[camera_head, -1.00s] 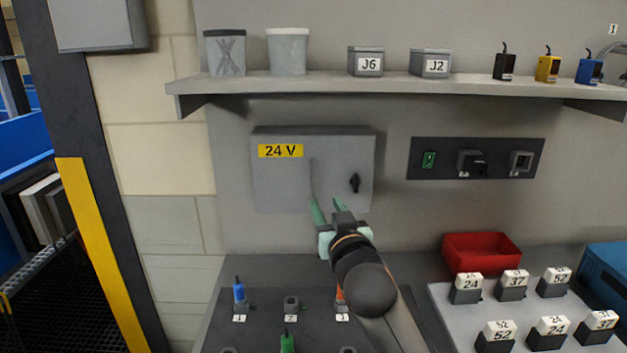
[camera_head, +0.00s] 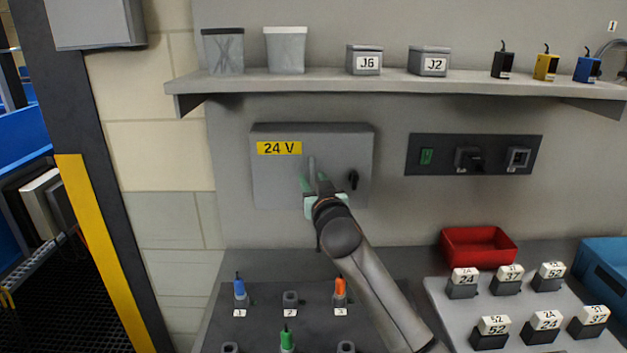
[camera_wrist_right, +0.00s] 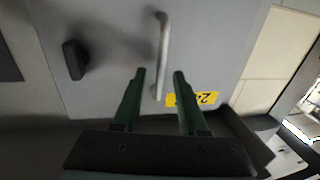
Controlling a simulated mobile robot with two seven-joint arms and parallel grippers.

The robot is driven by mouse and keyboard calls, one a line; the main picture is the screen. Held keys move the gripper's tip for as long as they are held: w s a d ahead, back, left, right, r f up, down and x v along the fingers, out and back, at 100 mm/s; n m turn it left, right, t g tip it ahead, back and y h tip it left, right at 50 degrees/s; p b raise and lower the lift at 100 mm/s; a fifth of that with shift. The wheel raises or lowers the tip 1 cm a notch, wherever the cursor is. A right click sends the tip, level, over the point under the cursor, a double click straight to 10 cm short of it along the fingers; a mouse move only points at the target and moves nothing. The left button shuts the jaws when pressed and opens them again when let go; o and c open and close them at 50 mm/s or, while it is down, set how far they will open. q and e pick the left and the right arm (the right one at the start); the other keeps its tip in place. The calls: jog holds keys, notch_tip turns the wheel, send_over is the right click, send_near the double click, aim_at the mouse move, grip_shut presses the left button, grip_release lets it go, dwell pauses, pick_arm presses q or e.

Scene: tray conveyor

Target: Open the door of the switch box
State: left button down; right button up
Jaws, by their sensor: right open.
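The grey switch box (camera_head: 280,183) with a yellow "24 V" label (camera_head: 279,148) is on the wall, its door shut. It has a vertical bar handle (camera_head: 311,165) and a black rotary knob (camera_head: 353,179) to the right of it. My right gripper (camera_head: 313,182) is open in front of the door at the handle's lower part. In the right wrist view the handle (camera_wrist_right: 162,55) lies ahead of and between the two green fingers (camera_wrist_right: 158,75), and the knob (camera_wrist_right: 75,60) is off to the left. I cannot tell whether the fingers are around the handle. My left gripper is not in view.
A shelf (camera_head: 400,84) with cups and small boxes runs above the switch box. A socket panel (camera_head: 472,154) is to its right. Below are a red bin (camera_head: 478,247), a board with numbered blocks, and a dark board with coloured plugs.

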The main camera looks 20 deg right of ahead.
grip_shut()
dwell(0.3)
dwell(1.1)
